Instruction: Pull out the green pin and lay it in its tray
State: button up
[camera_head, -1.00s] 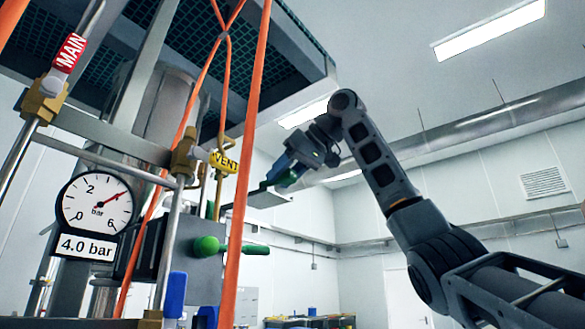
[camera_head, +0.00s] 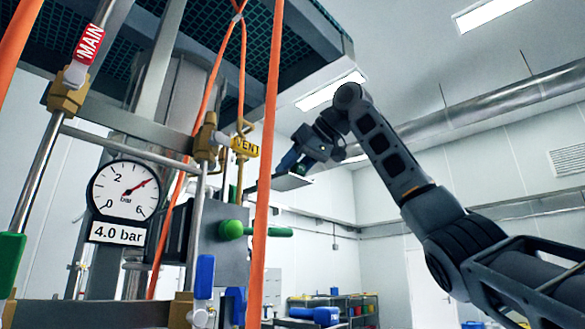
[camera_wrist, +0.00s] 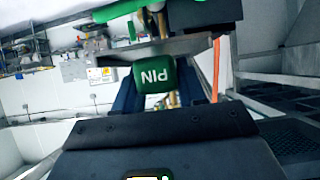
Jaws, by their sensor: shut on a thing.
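The green pin (camera_wrist: 155,75), its label "PIN" upside down, shows in the wrist view between the two dark blue fingers of my gripper (camera_wrist: 157,92). My gripper is shut on it. In the head view my gripper (camera_head: 287,165) is to the right of the yellow VENT tag, close by a flat grey plate (camera_head: 292,182). The pin cannot be made out there. In the wrist view the plate's edge (camera_wrist: 135,50) lies just beyond the pin. I cannot tell whether the pin is in its hole or free, or whether this plate is the tray.
Orange hoses (camera_head: 265,160) hang close in front of the machine. A green-knobbed handle (camera_head: 231,229) juts from a grey box (camera_head: 207,262) below my gripper. A pressure gauge (camera_head: 125,190) reading about 4 bar is at left. Open room is to the right.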

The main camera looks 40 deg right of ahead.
jog(key=shift+f, duration=0.2)
dwell(0.4)
jog(key=o, duration=1.2)
jog(key=b+v, duration=0.1)
jog(key=v, duration=0.7)
jog(key=shift+b, duration=0.4)
